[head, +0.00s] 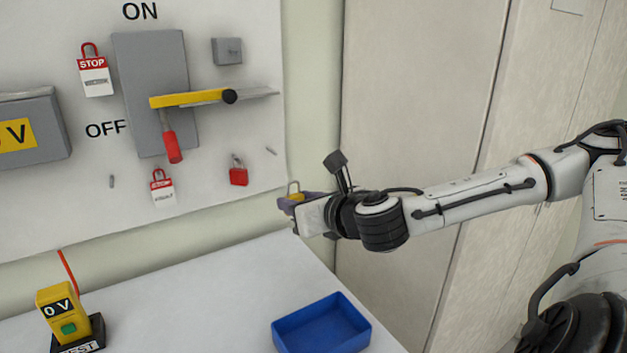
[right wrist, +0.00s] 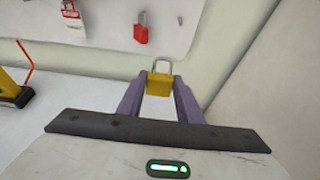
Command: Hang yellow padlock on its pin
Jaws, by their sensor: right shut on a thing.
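My right gripper (head: 284,203) is shut on the yellow padlock (right wrist: 159,84), its shackle pointing up. In the head view the padlock (head: 295,196) shows at the fingertips, partly hidden, just right of the board's lower right edge and above the table. A bare pin (head: 271,150) sticks out of the board to the right of the red padlock (head: 238,172); it also shows in the right wrist view (right wrist: 180,20). Another bare pin (head: 111,181) is at the lower left. The padlock is apart from both pins. My left gripper is not in view.
The board (head: 225,130) carries a switch box with a yellow lever (head: 188,99), a red-handled part (head: 172,148) and tags (head: 95,75), (head: 163,188). A blue tray (head: 322,325) and a yellow tester (head: 62,312) stand on the table (head: 190,300). The table between them is clear.

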